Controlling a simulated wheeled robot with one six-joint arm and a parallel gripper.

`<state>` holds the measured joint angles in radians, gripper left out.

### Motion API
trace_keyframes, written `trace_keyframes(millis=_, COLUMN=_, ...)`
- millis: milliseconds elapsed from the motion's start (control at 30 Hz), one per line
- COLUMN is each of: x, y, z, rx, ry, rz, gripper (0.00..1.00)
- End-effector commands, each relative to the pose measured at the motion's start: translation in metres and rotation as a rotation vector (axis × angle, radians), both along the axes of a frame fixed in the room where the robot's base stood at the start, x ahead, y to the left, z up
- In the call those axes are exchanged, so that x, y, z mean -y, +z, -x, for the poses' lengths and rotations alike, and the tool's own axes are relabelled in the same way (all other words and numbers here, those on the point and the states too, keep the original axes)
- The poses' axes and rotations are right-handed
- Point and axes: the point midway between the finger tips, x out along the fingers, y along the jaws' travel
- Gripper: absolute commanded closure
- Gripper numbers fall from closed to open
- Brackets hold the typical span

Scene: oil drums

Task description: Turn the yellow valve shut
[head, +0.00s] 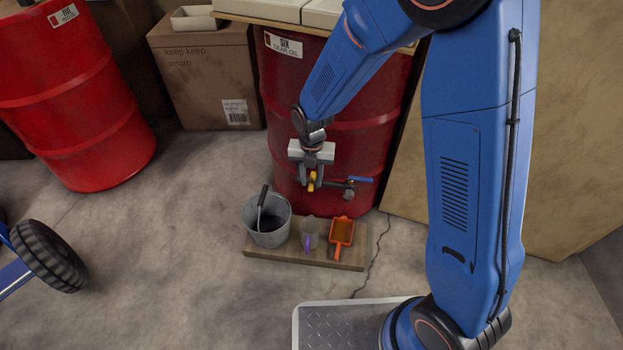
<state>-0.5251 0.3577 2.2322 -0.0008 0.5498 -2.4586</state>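The yellow valve (312,181) is a small yellow handle low on the front of the red drum labelled SIX GEAR OIL (285,100). My gripper (313,184) points down at it, with its two grey fingers apart, one on each side of the yellow handle. Gaps seem to show between the fingers and the handle; contact cannot be made out at this size. The gripper body hides part of the drum front and the valve's mount.
A blue-handled tap (360,180) sits just right of the yellow valve. Below, a wooden board (290,259) holds a metal bucket (267,222), a clear cup with a purple handle (309,236) and an orange scoop (341,236). Another red drum (75,100) stands left.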

Motion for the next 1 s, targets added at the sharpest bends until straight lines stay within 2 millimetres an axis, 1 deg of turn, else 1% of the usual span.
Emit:
trace_keyframes(millis=300, x=0.0, y=0.0, z=0.0, rx=-0.001, ry=-0.001, rz=0.0, gripper=0.67)
trace_keyframes(millis=467, x=0.0, y=0.011, z=0.0, rx=0.0, ry=-0.001, rz=0.0, gripper=0.67)
trace_keyframes(millis=567, x=0.0, y=0.026, z=0.0, rx=0.002, ry=-0.001, rz=-0.002, gripper=0.67)
trace_keyframes(millis=1000, x=0.0, y=0.114, z=0.0, rx=0.002, ry=-0.001, rz=-0.002, gripper=0.67)
